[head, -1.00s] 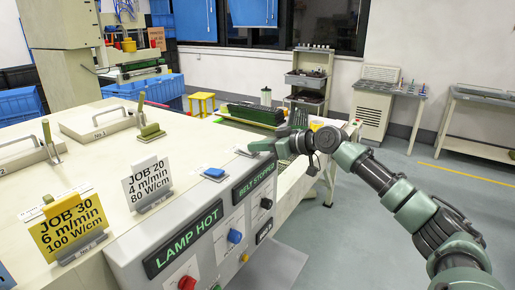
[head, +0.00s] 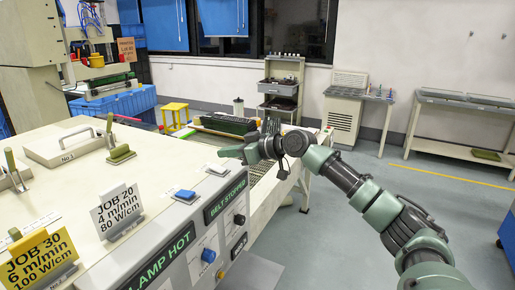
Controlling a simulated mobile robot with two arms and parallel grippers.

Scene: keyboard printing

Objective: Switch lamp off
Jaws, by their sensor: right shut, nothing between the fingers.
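The pale control panel (head: 180,243) stands at lower left. Its front carries a green-lettered LAMP HOT sign (head: 160,262), cut by the bottom edge, and a BELT STOPPED sign (head: 225,197). A blue knob (head: 208,255) and a black knob (head: 239,219) are below and beside the signs. A blue push button (head: 184,194) sits on the panel's top edge. My right gripper (head: 229,152) is shut and empty, pointing left over the machine's far right end, beyond the blue button and apart from the knobs. My left gripper is out of view.
Job cards (head: 117,208) stand on the machine top, with a grey handled lid (head: 72,143) and green-handled levers behind them. A yellow stool (head: 174,115), shelf cart (head: 281,88) and side tables stand beyond. Grey floor at right is open.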

